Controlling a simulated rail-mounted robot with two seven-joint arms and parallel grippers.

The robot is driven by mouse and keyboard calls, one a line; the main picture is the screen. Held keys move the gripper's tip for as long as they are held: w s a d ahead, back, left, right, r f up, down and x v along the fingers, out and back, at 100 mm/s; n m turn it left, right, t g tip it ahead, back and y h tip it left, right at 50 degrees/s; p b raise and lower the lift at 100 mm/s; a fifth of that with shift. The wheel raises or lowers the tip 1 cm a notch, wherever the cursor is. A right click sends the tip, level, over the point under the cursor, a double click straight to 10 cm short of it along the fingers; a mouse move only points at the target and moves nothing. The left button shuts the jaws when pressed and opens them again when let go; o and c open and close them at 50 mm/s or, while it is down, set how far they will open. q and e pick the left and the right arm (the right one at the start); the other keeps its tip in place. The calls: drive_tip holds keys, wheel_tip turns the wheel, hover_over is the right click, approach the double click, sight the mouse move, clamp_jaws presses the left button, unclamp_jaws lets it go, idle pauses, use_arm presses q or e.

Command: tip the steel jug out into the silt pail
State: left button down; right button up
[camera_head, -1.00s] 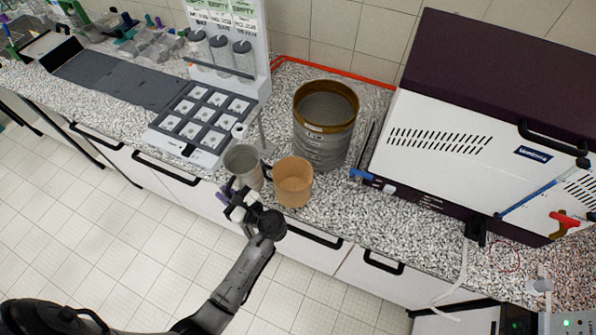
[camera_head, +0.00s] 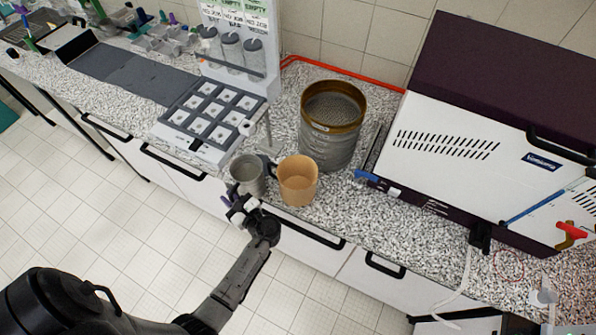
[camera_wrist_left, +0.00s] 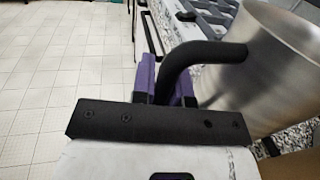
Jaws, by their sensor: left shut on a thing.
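The steel jug (camera_head: 248,178) is a grey metal cup with a dark handle, near the bench's front edge in the head view. It looks about upright, and I cannot tell whether its base touches the bench. My left gripper (camera_head: 241,208) is shut on its handle. In the left wrist view, the purple fingers (camera_wrist_left: 165,78) sit on both sides of the black handle, with the jug (camera_wrist_left: 272,70) to their right. A tan pail (camera_head: 298,184), apparently the silt pail, stands just right of the jug. Its inside looks empty from here. My right gripper is not in view.
A sieve stack (camera_head: 329,140) with a brass top ring stands behind the pail. A balance-like tray of square cups (camera_head: 208,115) lies to the left. A large white and dark machine (camera_head: 440,150) fills the right. Speckled worktop is free right of the pail.

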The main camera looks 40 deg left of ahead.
sight(237, 184)
use_arm(q)
drive_tip(key=shift+w+d+y, duration=0.15)
drive_tip(key=shift+d+y, duration=0.1)
drive_tip(key=shift+y, duration=0.05)
drive_tip(key=shift+w+r+m+y+b, duration=0.15)
drive_tip(key=shift+r+m+y+b, duration=0.1)
drive_tip(key=shift+m+y+b, duration=0.4)
drive_tip(key=shift+w+d+r+m+t, duration=0.2)
drive_tip(key=shift+d+r+m+t, duration=0.1)
drive_tip(key=shift+d+r+m, duration=0.25)
drive_tip(key=shift+w+a+r+m+y, duration=0.1)
drive_tip(key=shift+w+r+m+y, duration=0.15)
drive_tip(key=shift+r+y, duration=0.35)
drive_tip(key=r+p, duration=0.1)
drive_tip(key=r, duration=0.1)
drive_tip(key=d+r+m+t+y, duration=0.1)
drive_tip(key=w+r+m+p, duration=0.1)
drive_tip(key=r, duration=0.1)
drive_tip(key=shift+d+r+m+p, duration=0.25)
drive_tip(key=shift+d+r+p, duration=0.05)
drive_tip(key=shift+p, duration=0.05)
drive_tip(key=shift+w+r+y, duration=0.1)
drive_tip(key=shift+y, duration=0.15)
drive_tip(key=shift+r, duration=0.1)
